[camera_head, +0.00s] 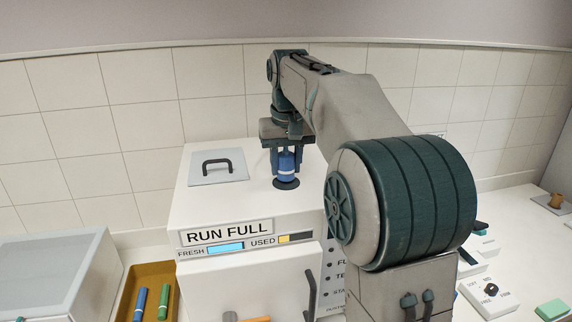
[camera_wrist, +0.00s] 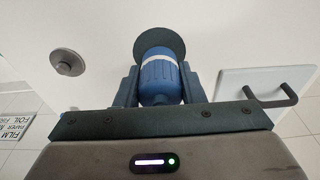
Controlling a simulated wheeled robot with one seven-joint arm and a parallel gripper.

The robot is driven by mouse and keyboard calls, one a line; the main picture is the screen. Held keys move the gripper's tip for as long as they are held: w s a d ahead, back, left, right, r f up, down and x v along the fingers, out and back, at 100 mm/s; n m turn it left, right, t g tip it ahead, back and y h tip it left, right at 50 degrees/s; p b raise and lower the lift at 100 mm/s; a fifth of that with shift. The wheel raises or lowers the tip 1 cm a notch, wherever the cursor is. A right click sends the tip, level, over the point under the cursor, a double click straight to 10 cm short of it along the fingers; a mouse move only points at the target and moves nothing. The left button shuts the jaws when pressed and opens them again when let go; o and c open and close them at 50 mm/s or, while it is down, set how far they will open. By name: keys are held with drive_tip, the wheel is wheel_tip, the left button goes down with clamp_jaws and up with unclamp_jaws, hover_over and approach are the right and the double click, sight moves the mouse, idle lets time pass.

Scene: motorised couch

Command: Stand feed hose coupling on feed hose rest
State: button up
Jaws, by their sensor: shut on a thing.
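The feed hose coupling (camera_head: 287,163) is a blue ribbed cylinder with a white band, held upright above the white machine's top. It also shows in the wrist view (camera_wrist: 160,80). My gripper (camera_head: 286,170) is shut on it, with a finger on each side. A dark round disc (camera_head: 286,184), which looks like the feed hose rest, is right at the coupling's lower end; it shows in the wrist view too (camera_wrist: 158,38). I cannot tell whether the coupling touches the disc or is slightly apart.
A grey lid with a black handle (camera_head: 217,165) lies left on the machine top. A brown tray (camera_head: 138,275) with blue and green cylinders stands lower left.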

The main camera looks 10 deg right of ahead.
sight(288, 158)
drive_tip(key=shift+f, duration=0.45)
drive_tip(key=o, duration=1.1)
drive_tip(key=shift+f, duration=0.1)
drive_tip(key=shift+o, duration=0.2)
drive_tip(key=r, duration=0.4)
drive_tip(key=s+r, duration=0.1)
drive_tip(key=r, duration=0.7)
drive_tip(key=shift+s+p, duration=0.35)
drive_tip(key=shift+s, duration=0.05)
drive_tip(key=s+f+t, duration=0.2)
drive_tip(key=s+f, duration=2.1)
drive_tip(key=s, duration=0.2)
drive_tip(key=shift+f+t, duration=0.3)
drive_tip(key=shift+f, duration=0.1)
